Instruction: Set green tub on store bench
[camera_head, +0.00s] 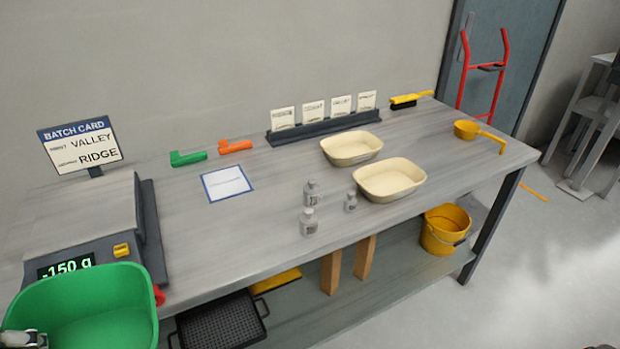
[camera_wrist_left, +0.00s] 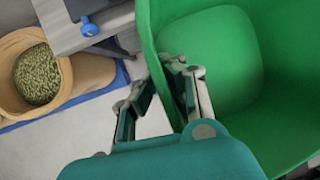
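The green tub (camera_head: 95,300) is at the bottom left of the head view, in front of the scale, and appears empty. It fills the right of the left wrist view (camera_wrist_left: 215,60). My left gripper (camera_wrist_left: 160,95) has one finger inside the tub and one outside, closed on its wall. In the head view, part of this gripper (camera_head: 22,338) shows at the tub's left side. The grey bench (camera_head: 260,230) runs across the head view; I cannot tell whether it is the store bench.
A scale (camera_head: 80,225) reading -150 g stands at the bench's left end. A yellow bucket (camera_head: 443,230) is below. The wrist view shows an open sack of pellets (camera_wrist_left: 75,75).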

